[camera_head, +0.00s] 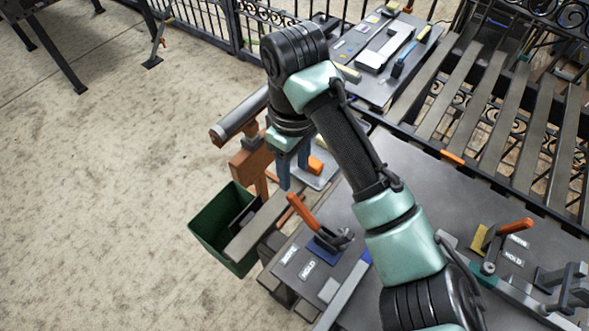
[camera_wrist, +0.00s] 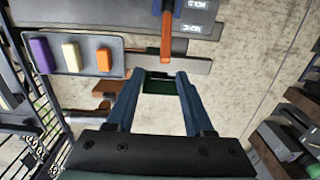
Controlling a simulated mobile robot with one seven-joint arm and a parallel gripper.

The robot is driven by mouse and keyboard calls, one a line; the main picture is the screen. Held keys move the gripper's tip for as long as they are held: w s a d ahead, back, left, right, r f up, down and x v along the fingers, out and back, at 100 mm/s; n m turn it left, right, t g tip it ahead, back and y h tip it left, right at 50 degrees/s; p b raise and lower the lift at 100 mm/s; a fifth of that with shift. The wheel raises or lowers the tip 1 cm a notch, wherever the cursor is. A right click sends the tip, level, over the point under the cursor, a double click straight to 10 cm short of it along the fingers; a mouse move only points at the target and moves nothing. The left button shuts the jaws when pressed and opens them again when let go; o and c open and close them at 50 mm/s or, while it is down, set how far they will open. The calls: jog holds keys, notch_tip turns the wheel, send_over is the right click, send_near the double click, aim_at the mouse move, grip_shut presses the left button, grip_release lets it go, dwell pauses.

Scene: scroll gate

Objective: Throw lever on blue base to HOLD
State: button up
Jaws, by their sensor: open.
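The lever on the blue base (camera_head: 324,245) has an orange handle (camera_head: 302,212) and stands at the near left corner of the dark table. Its handle leans toward the table edge, on the side of the MOVE label (camera_head: 290,254). The HOLD label (camera_head: 308,270) lies farther from that edge. My gripper (camera_head: 293,178) is open and empty, above and just beyond the handle's tip. Its two blue fingers (camera_wrist: 166,78) are apart, with the handle lined up ahead between them.
A second lever with a yellow base (camera_head: 480,238) and orange handle stands at the right. A green bin (camera_head: 207,242) sits left of the table. A grey tray (camera_wrist: 62,72) holds purple, cream and orange blocks. An iron fence and slatted conveyor (camera_head: 455,85) lie behind.

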aim_at(294, 206)
jog(key=shift+s+f, duration=0.2)
jog(key=shift+s, duration=0.15)
jog(key=f, duration=0.7)
jog(key=f+p, duration=0.1)
jog(key=f, duration=0.3)
jog(key=shift+s, duration=0.35)
jog(key=shift+w+f, duration=0.1)
jog(key=shift+f, duration=0.35)
jog(key=shift+c, duration=0.3)
grip_shut()
jog(key=shift+r, duration=0.1)
